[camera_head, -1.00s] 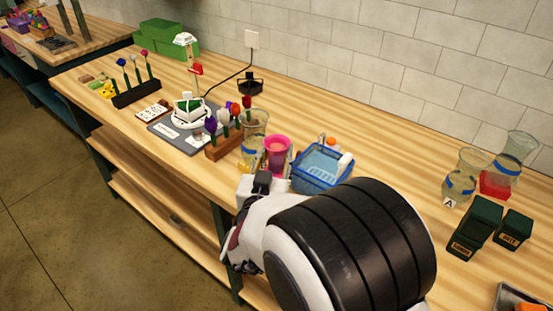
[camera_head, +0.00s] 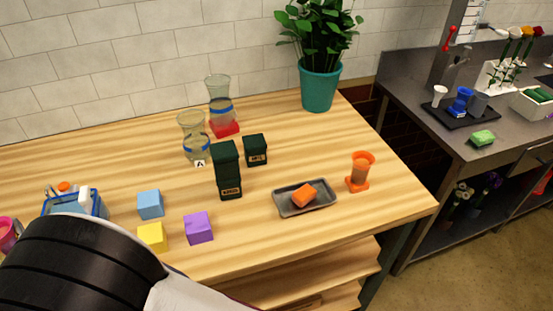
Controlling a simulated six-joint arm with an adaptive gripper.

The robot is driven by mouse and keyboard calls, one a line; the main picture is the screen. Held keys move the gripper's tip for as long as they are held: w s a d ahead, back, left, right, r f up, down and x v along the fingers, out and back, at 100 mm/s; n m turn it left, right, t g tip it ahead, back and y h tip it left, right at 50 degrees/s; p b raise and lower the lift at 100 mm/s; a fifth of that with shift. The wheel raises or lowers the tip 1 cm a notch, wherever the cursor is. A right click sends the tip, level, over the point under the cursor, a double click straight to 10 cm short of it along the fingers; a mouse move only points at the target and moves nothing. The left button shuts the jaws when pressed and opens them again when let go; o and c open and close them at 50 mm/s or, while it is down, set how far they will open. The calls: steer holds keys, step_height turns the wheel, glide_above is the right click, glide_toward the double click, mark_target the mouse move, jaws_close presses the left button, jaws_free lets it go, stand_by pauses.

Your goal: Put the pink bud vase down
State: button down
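The pink bud vase (camera_head: 9,233) shows only in part at the left edge of the head view, next to the blue basket. Its base and left side are cut off or hidden behind my arm. My arm fills the lower left corner. My gripper is outside the picture, so I cannot see whether it holds the vase.
A blue basket (camera_head: 98,208) stands beside the vase. Blue (camera_head: 150,204), yellow (camera_head: 152,237) and purple (camera_head: 199,228) cubes lie near my arm. Dark green boxes (camera_head: 228,170), glass vases (camera_head: 192,148), a grey tray (camera_head: 321,196) and an orange vase (camera_head: 361,170) stand farther right.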

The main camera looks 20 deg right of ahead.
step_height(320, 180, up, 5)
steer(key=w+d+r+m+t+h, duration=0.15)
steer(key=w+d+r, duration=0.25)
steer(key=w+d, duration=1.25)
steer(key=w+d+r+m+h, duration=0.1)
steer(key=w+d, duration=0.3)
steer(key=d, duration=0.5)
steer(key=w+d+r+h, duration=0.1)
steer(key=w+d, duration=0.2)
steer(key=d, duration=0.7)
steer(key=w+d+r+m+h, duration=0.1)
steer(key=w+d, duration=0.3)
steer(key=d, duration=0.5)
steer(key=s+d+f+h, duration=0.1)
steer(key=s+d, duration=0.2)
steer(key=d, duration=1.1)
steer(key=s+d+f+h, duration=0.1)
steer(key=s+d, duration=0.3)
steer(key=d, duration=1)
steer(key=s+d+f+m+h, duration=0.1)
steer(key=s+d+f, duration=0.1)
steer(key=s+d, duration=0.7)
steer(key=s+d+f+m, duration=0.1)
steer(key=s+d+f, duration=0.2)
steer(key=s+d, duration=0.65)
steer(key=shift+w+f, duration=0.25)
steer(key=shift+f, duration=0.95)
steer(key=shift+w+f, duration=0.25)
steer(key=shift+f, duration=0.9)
